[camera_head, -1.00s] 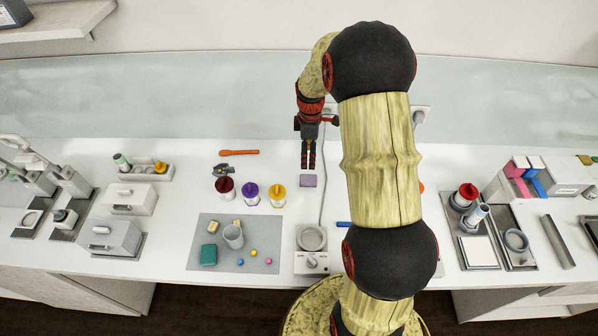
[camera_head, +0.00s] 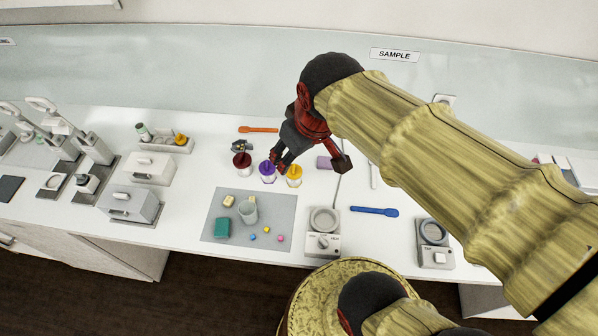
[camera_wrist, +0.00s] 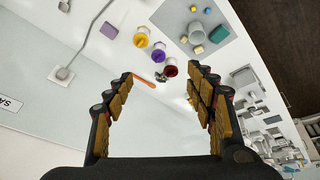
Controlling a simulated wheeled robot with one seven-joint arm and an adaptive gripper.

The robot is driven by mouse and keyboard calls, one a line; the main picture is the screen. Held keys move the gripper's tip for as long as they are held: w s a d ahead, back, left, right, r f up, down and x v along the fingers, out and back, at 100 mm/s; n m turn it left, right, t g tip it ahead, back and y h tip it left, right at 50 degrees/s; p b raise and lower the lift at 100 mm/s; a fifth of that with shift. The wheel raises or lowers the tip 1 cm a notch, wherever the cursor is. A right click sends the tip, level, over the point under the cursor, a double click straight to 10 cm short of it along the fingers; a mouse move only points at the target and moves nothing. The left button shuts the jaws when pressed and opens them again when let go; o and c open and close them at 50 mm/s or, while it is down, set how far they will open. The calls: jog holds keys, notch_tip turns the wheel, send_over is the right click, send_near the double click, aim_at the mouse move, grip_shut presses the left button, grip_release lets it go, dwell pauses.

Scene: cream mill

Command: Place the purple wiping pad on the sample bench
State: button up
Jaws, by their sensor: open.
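The purple wiping pad (camera_head: 325,162) lies flat on the white sample bench (camera_head: 205,130), just right of the yellow-lidded jar, partly behind my gripper. The wrist view shows the pad (camera_wrist: 109,31) at upper left, outside the space between my fingers. My gripper (camera_head: 308,164) is open and empty, its fingers spread above the jars. A SAMPLE sign (camera_head: 394,55) is on the back wall.
Jars with red (camera_head: 242,160), purple (camera_head: 267,170) and yellow lids (camera_head: 294,174) stand below my gripper. A grey mat (camera_head: 215,205) holds a beaker and small blocks. A scale (camera_head: 323,240) and blue spatula (camera_head: 375,211) are nearer the front.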

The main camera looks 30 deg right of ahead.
jog(key=s+a+m+t, duration=0.1)
jog(key=s+a, duration=0.1)
jog(key=s, duration=0.3)
jog(key=shift+s+a+r+m, duration=0.2)
jog(key=shift+s+a+m, duration=0.1)
jog(key=shift+s+m, duration=0.1)
notch_tip(320, 180, down, 10)
jog(key=b, duration=1)
jog(key=shift+f, duration=0.25)
jog(key=shift+o, duration=0.5)
jog(key=shift+w+f+b, duration=0.1)
jog(key=shift+f+b, duration=0.15)
jog(key=shift+b, duration=0.25)
jog(key=shift+o, duration=0.9)
jog(key=shift+r, duration=0.1)
jog(key=shift+c, duration=1.3)
